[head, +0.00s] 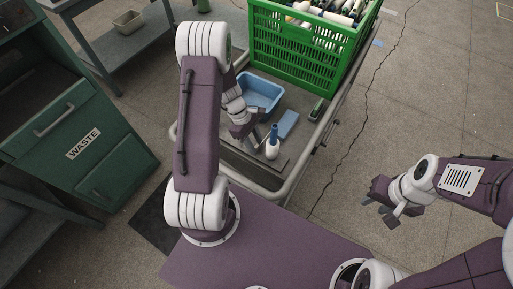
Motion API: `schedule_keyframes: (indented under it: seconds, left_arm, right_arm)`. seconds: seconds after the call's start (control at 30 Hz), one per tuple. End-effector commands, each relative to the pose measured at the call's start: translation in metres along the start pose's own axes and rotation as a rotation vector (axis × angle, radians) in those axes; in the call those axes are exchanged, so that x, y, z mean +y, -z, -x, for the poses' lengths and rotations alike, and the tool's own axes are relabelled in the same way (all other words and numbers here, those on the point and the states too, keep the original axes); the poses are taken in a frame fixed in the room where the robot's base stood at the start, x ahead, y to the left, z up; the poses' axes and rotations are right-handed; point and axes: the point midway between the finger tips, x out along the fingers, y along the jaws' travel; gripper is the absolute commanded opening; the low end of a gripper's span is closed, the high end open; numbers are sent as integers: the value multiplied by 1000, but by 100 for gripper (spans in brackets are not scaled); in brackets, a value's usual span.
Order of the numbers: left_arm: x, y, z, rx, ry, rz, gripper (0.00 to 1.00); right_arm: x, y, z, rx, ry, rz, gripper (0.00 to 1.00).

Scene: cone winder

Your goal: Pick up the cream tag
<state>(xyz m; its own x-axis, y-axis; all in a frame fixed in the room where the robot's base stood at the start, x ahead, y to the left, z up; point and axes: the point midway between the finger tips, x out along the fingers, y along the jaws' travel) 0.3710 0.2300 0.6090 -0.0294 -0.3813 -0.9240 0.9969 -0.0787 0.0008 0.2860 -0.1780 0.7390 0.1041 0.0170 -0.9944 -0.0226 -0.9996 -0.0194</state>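I cannot make out a cream tag in the head view. My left gripper (243,131) hangs over the cart's tray (294,149), left of a white cone with a blue top (272,147). It is partly hidden by my arm, and I cannot tell whether it is open or shut. My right gripper (378,205) is at the right, away from the cart above the floor. Its fingers look spread and nothing shows between them.
The cart carries a blue bin (262,89), a blue block (288,123), a small green item (316,110) and a green crate (303,57) of cones. A dark green waste cabinet (75,139) stands left.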

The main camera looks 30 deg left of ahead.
Motion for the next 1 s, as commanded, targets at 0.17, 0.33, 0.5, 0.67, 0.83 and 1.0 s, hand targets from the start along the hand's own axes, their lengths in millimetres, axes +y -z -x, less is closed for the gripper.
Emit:
schedule_keyframes:
  seconds: [0.17,0.33,0.5,0.67,0.83,1.0]
  left_arm:
    - [0,0,0,0,0,0,1]
    - [0,0,0,0,0,0,1]
    - [1,-7,19,1,-4,0,1]
    - [1,-23,58,2,-3,-2,1]
    - [0,-35,85,0,-1,-1,1]
    - [0,-38,94,0,0,1,1]
  right_arm:
    - [0,0,0,0,0,0,36]
    - [0,0,0,0,0,0,36]
    - [0,1,10,0,0,0,36]
    - [0,3,27,0,0,0,36]
    - [-1,4,36,0,0,0,36]
    - [-1,4,38,0,0,0,36]
